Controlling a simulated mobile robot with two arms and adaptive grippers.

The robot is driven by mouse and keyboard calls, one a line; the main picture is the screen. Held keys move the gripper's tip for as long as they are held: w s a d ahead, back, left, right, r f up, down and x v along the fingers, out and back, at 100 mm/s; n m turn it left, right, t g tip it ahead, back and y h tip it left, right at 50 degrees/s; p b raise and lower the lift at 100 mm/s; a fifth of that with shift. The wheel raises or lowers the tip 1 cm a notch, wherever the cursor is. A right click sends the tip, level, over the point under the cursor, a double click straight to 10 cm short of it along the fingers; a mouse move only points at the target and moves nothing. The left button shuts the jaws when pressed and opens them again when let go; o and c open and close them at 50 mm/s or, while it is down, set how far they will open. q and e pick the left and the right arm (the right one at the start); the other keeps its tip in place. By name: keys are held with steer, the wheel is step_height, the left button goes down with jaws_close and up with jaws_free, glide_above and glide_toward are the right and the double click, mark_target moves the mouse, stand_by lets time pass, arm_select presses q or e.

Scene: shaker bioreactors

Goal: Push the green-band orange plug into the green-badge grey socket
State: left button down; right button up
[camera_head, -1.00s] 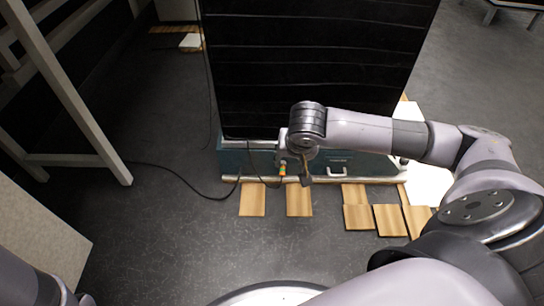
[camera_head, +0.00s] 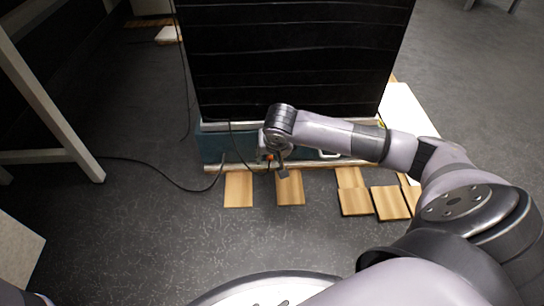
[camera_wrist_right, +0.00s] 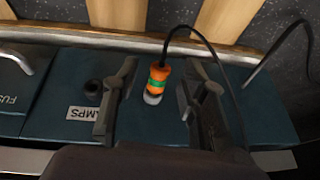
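The orange plug (camera_wrist_right: 158,80) with its green band shows in the right wrist view, with a black cable leaving its top end. Its lower end meets a pale grey ring (camera_wrist_right: 152,98), which looks like the grey socket; I cannot tell how deep it sits, and no green badge is clear. My right gripper (camera_wrist_right: 160,95) is open, with one finger on each side of the plug and gaps to both. In the head view the right gripper (camera_head: 276,168) is at the teal panel's front, and only a bit of orange plug (camera_head: 269,157) shows. My left gripper is out of view.
The teal panel (camera_wrist_right: 60,75) carries a dark round socket (camera_wrist_right: 93,87), an "AMPS" label (camera_wrist_right: 84,113) and a metal handle (camera_wrist_right: 18,60). A tall black cabinet (camera_head: 290,60) rises behind. Wooden tiles (camera_head: 239,190) lie on the floor in front. A black cable (camera_head: 165,180) runs left.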

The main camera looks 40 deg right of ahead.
steer(key=shift+w+f, duration=0.1)
steer(key=shift+f, duration=0.1)
steer(key=shift+c, duration=0.4)
jaws_close()
stand_by(0.4)
steer(key=shift+s+a, duration=0.2)
steer(key=shift+s, duration=0.25)
steer(key=shift+s+a+p, duration=0.25)
steer(key=shift+s+p, duration=0.15)
